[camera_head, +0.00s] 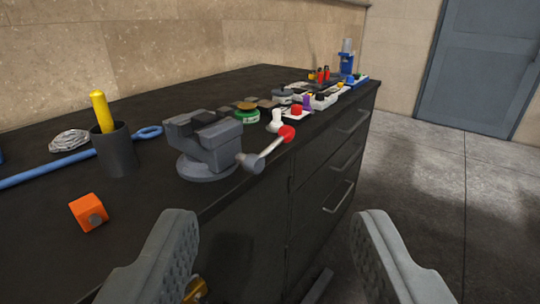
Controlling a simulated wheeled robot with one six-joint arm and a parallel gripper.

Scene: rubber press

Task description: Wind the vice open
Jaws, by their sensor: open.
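The grey bench vice (207,145) stands on its round base near the front edge of the dark workbench (50,225). Its crank handle (266,150) sticks out over the bench edge to the right and ends in a red knob (287,134). Whether the vice jaws are apart is hard to tell from this angle. My gripper (275,245) is open and empty, its two grey fingers wide apart at the bottom of the view. It is nearer to the camera than the vice and touches neither the vice nor the handle.
An orange block (88,211), a dark cup (114,150) with a yellow stick (102,110), and a blue rod (50,172) lie left of the vice. Several small items and a blue device (346,60) stand behind it. Floor (430,200) to the right is clear, before a door (483,65).

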